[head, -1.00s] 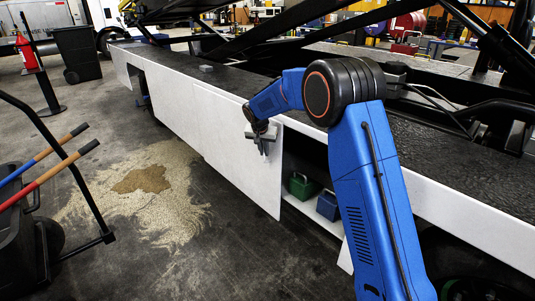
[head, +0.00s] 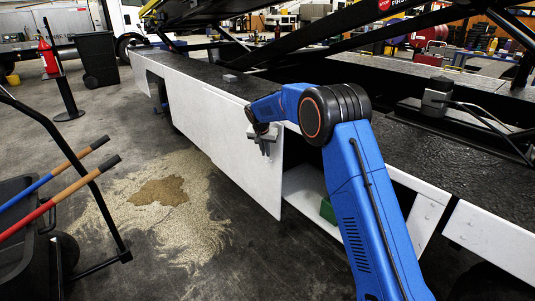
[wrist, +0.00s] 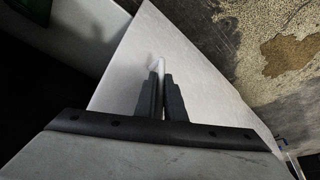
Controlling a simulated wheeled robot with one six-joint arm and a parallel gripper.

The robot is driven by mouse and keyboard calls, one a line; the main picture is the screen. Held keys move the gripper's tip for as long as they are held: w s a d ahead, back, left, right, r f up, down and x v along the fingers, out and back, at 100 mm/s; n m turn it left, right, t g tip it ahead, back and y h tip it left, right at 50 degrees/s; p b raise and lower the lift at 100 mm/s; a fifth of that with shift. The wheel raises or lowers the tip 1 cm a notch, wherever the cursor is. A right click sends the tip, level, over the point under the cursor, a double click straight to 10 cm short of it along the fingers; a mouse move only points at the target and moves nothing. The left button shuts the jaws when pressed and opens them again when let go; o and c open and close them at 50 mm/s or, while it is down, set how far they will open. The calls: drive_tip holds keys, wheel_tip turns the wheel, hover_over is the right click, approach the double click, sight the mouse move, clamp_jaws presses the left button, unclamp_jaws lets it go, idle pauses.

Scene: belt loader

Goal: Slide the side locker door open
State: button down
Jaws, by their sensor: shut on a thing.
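The side locker door (head: 238,140) is a white panel on the loader's side. Its right edge stands left of an open locker bay (head: 308,190), so the bay is partly uncovered. My gripper (head: 266,146) is at the upper right part of the door. In the wrist view the gripper (wrist: 163,92) is shut on a pale upright handle (wrist: 159,65) on the door panel (wrist: 190,55). The handle is mostly hidden between the fingers.
A green box (head: 327,210) sits in the bay, partly behind my arm. A cart with red and blue handles (head: 60,195) stands at the left. A patch of spilled granules (head: 160,205) lies on the floor beside the door. A black bin (head: 97,58) stands farther back.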

drive_tip(key=c, duration=2.1)
unclamp_jaws()
drive_tip(key=shift+r, duration=0.1)
drive_tip(key=v, duration=1.7)
drive_tip(key=shift+s+r, duration=0.1)
drive_tip(key=shift+r, duration=0.05)
